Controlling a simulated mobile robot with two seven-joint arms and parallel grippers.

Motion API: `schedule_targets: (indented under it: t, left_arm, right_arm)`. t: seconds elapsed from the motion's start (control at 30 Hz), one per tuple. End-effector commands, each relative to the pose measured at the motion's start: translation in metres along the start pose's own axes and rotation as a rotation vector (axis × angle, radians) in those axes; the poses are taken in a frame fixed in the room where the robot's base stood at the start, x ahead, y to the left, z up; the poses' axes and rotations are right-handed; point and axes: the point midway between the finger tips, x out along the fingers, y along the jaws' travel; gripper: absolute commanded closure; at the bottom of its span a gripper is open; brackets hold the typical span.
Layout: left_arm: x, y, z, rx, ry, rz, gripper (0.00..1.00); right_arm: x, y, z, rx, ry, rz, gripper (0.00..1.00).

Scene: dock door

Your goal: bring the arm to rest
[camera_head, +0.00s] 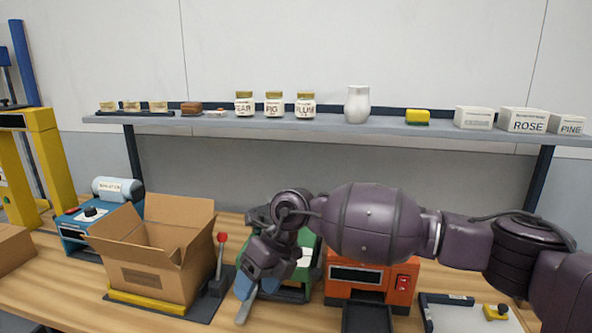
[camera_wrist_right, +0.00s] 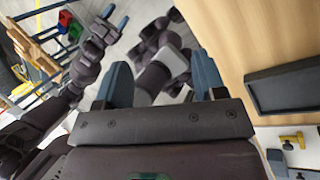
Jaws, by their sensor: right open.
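My right arm (camera_head: 370,222) reaches in from the right in the head view, above the bench and in front of the machines. Its gripper (camera_head: 246,300) points down, between the open cardboard box and the orange machine. In the right wrist view this gripper (camera_wrist_right: 163,80) has its two blue fingers wide apart with nothing between them. My left gripper (camera_wrist_right: 114,17) shows small at the upper left of the wrist view, its blue fingertips apart and empty. It is not in the head view.
An open cardboard box (camera_head: 155,286) stands left of my right gripper, beside a red-knobbed lever (camera_head: 220,250). A green machine (camera_head: 308,270) is partly hidden behind the arm; an orange machine (camera_head: 399,293) stands right. The shelf (camera_head: 225,123) above holds jars, a vase and boxes.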

Motion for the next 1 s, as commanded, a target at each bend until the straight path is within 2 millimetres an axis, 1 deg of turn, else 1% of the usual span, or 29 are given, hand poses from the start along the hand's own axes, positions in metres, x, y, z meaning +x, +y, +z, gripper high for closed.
schedule_targets:
  t: [0.03, 0.1, 0.17, 0.2, 0.23, 0.3, 0.4, 0.5, 0.57, 0.63, 0.67, 0.77, 0.87, 0.9, 0.97, 1.0]
  left_arm:
    - [0.001, 0.0, -0.002, 0.0, 0.004, 0.001, 0.5]
    - [0.001, 0.0, -0.003, 0.001, 0.007, 0.001, 0.5]
    - [0.001, 0.0, -0.003, 0.001, 0.006, 0.001, 0.5]
    - [0.001, 0.0, -0.003, 0.0, 0.005, 0.001, 0.5]
    - [0.001, 0.0, -0.002, 0.0, 0.005, 0.001, 0.5]
    - [0.001, 0.0, -0.002, 0.0, 0.003, 0.0, 0.5]
    - [0.0, 0.0, -0.001, 0.0, 0.002, 0.0, 0.5]
    - [-0.001, 0.0, 0.001, 0.0, -0.001, 0.0, 0.5]
    - [-0.002, 0.0, 0.002, -0.001, -0.005, -0.001, 0.5]
    - [-0.003, 0.0, 0.004, -0.001, -0.009, -0.002, 0.5]
    - [-0.003, 0.0, 0.005, -0.002, -0.01, -0.002, 0.5]
    - [-0.004, -0.001, 0.006, -0.002, -0.012, -0.002, 0.5]
    - [-0.003, -0.001, 0.006, -0.002, -0.012, -0.002, 0.5]
    - [-0.003, -0.001, 0.006, -0.001, -0.012, -0.002, 0.5]
    - [-0.003, 0.0, 0.005, -0.001, -0.01, -0.002, 0.5]
    - [-0.003, 0.0, 0.005, -0.001, -0.009, -0.001, 0.5]
  right_arm:
    - [0.012, 0.015, -0.002, 0.003, -0.032, 0.088, 0.36]
    - [0.023, 0.036, -0.003, 0.014, -0.094, 0.217, 0.36]
    - [0.029, 0.056, -0.003, 0.035, -0.157, 0.34, 0.36]
    - [0.032, 0.069, -0.003, 0.055, -0.203, 0.426, 0.36]
    - [0.032, 0.078, -0.003, 0.073, -0.239, 0.49, 0.36]
    - [0.029, 0.096, -0.002, 0.125, -0.327, 0.634, 0.36]
    - [0.017, 0.113, -0.001, 0.22, -0.456, 0.825, 0.36]
    - [-0.001, 0.119, 0.0, 0.34, -0.59, 0.999, 0.36]
    - [-0.013, 0.117, 0.0, 0.423, -0.672, 1.094, 0.36]
    - [-0.027, 0.108, -0.002, 0.53, -0.768, 1.194, 0.36]
    - [-0.033, 0.104, -0.004, 0.58, -0.809, 1.235, 0.36]
    - [-0.05, 0.08, -0.012, 0.758, -0.945, 1.35, 0.36]
    - [-0.062, 0.05, -0.026, 0.957, -1.074, 1.442, 0.36]
    - [-0.065, 0.035, -0.034, 1.042, -1.125, 1.471, 0.36]
    - [-0.068, 0.014, -0.047, 1.173, -1.199, 1.505, 0.36]
    - [-0.068, -0.001, -0.058, 1.266, -1.245, 1.522, 0.36]
